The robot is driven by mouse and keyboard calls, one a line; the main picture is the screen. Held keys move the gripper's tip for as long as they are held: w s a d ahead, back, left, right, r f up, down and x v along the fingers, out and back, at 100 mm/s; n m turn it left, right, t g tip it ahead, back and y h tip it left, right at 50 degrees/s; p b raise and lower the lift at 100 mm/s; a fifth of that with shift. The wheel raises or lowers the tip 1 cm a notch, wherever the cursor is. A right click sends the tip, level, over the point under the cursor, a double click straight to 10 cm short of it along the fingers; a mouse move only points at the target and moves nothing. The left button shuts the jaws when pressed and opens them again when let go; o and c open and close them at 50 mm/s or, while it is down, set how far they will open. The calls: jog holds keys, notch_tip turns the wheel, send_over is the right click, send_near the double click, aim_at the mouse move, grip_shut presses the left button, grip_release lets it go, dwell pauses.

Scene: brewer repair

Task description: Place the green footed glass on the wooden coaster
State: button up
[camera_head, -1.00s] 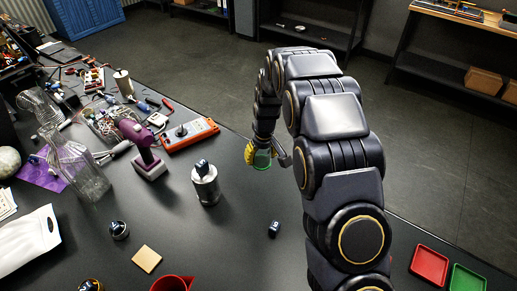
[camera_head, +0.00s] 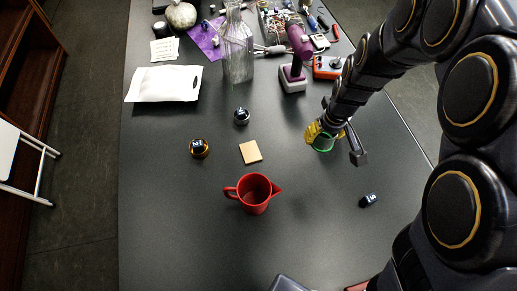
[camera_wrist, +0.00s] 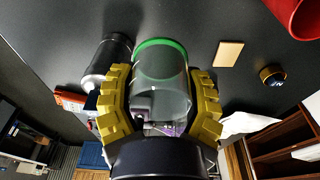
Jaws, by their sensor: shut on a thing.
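The green footed glass (camera_wrist: 162,85) is clear, with a green ring at the end facing away from my palm in the wrist view. My gripper (camera_wrist: 160,100) is shut on it, a yellow finger on each side. In the head view my gripper (camera_head: 322,133) mostly covers the glass; its green edge (camera_head: 323,149) shows below the fingers. I cannot tell how high it is above the table. The square tan wooden coaster (camera_head: 250,152) lies bare to the left of my gripper. It also shows right of the glass in the wrist view (camera_wrist: 228,54).
A metal canister (camera_wrist: 107,62) stands close by the glass in the wrist view; my arm hides it in the head view. A red pitcher (camera_head: 254,192) stands just below the coaster, with an amber-based round object (camera_head: 199,148) and a dark ball (camera_head: 241,116) nearby. A dark die (camera_head: 368,200) lies right.

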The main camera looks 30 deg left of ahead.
jog(key=s+a+n, duration=0.1)
jog(key=s+a, duration=0.1)
jog(key=s, duration=0.2)
jog(key=s+a+n, duration=0.2)
jog(key=s, duration=0.2)
jog(key=s+a+n, duration=0.1)
jog(key=s+a, duration=0.1)
jog(key=s, duration=0.3)
jog(key=shift+s+a+r+n+y, duration=0.1)
jog(key=shift+a+r+n+y, duration=0.05)
jog(key=shift+a+n+y, duration=0.15)
send_over(249, 149)
jog(key=shift+g, duration=0.3)
jog(key=f, duration=0.9)
jog(key=shift+s+d+f, duration=0.25)
jog(key=shift+d+f, duration=0.05)
jog(key=shift+f, duration=0.05)
jog(key=shift+w+a+f, duration=0.1)
jog(key=shift+f, duration=1.55)
jog(key=shift+f, duration=0.1)
jog(key=o, duration=1.1)
